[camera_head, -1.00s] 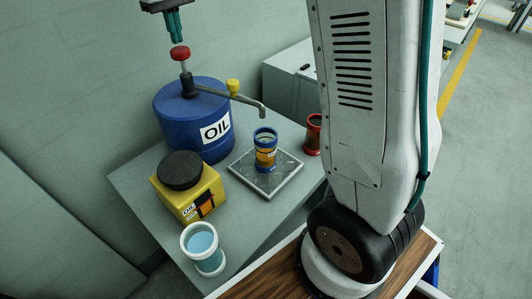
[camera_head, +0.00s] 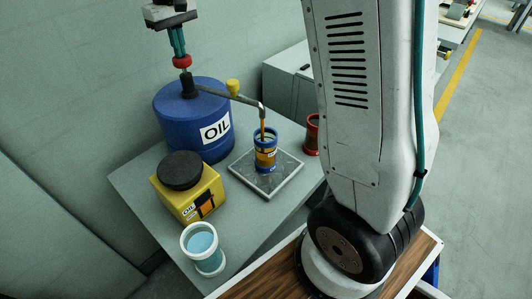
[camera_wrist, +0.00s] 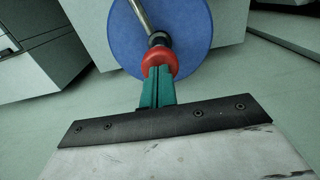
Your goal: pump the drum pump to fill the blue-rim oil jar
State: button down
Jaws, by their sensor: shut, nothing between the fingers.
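The blue oil drum (camera_head: 170,125) stands at the back of the grey table, with a red pump knob (camera_head: 182,62) low on top and a spout (camera_head: 245,99) reaching right. My gripper (camera_head: 178,50) is shut and empty, its teal fingertips down on the knob. The wrist view also shows the gripper (camera_wrist: 158,78) at the red knob (camera_wrist: 160,58), with the blue drum (camera_wrist: 195,20) beyond. The blue-rim oil jar (camera_head: 265,158) stands upright on a square grey plate (camera_head: 240,172) under the spout. A brown-orange stream (camera_head: 262,129) runs from the spout into it. The jar shows amber contents.
A yellow oil can with a black lid (camera_head: 206,193) stands in front of the drum. A white jar with light-blue contents (camera_head: 206,262) is at the table's front edge. A red jar (camera_head: 312,135) stands right of the plate, partly behind my arm.

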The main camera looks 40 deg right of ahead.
jog(key=shift+f, duration=1.15)
jog(key=shift+r, duration=3.05)
jog(key=shift+f, duration=0.15)
jog(key=shift+f, duration=2.9)
jog(key=shift+r, duration=3.05)
jog(key=shift+f, duration=0.1)
